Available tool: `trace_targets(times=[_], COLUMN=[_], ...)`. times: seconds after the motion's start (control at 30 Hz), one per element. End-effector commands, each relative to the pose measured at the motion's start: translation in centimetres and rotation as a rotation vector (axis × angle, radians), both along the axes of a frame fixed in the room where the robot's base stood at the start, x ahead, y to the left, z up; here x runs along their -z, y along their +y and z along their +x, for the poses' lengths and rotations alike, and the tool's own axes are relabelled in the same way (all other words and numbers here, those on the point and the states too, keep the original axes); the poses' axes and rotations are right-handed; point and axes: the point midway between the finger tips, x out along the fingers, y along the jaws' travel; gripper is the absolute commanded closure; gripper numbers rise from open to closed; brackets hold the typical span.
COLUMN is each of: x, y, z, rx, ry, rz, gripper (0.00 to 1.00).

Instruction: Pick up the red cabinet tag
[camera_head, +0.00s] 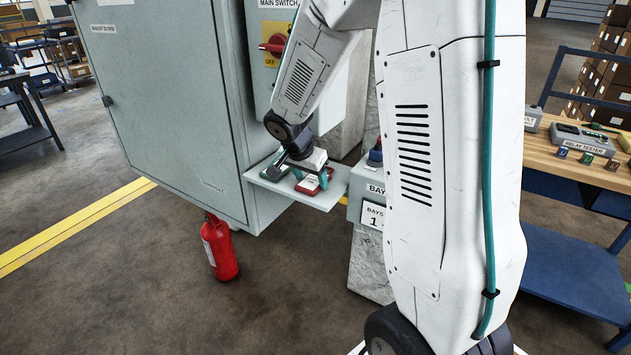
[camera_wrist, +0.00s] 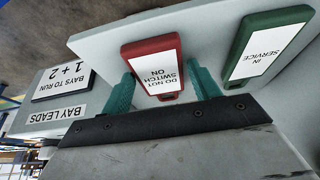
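The red cabinet tag (camera_wrist: 139,51), with a white label reading "DO NOT SWITCH ON", lies on the small grey shelf (camera_wrist: 92,42) in the wrist view. My gripper (camera_wrist: 162,76) has its two teal fingers apart, one on each side of the tag's near end. A small gap shows at the right finger; whether the left finger touches the tag I cannot tell. In the head view my gripper (camera_head: 311,176) is low over the red tag (camera_head: 308,187) on the cabinet's shelf (camera_head: 330,197), partly hiding it.
A green "IN SERVICE" tag (camera_wrist: 240,58) lies beside the red one, close to my right finger in the wrist view. The grey cabinet (camera_head: 165,100) stands behind the shelf. A "BAYS TO RUN" sign (camera_wrist: 62,84) is at the left. A fire extinguisher (camera_head: 220,250) stands below.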

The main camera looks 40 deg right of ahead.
Motion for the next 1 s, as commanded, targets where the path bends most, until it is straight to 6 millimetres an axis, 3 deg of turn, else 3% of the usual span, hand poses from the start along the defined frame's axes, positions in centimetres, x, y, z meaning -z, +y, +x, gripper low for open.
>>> trace_targets(times=[0.03, 0.1, 0.2, 0.57, 0.77, 1.0], x=[0.0, 0.0, 0.0, -0.7, -0.7, -0.7], y=[0.0, 0.0, 0.0, 0.2, 3.0, 7.8], z=[0.0, 0.0, 0.0, 0.0, -1.0, -2.8], rx=[0.0, 0.0, 0.0, -0.001, -0.004, -0.006], ry=[0.0, 0.0, 0.0, 0.0, 0.0, 0.0], rz=[0.0, 0.0, 0.0, -0.001, 0.0, -0.001], gripper=[0.53, 0.68, 0.72, 0.72, 0.72, 0.72])
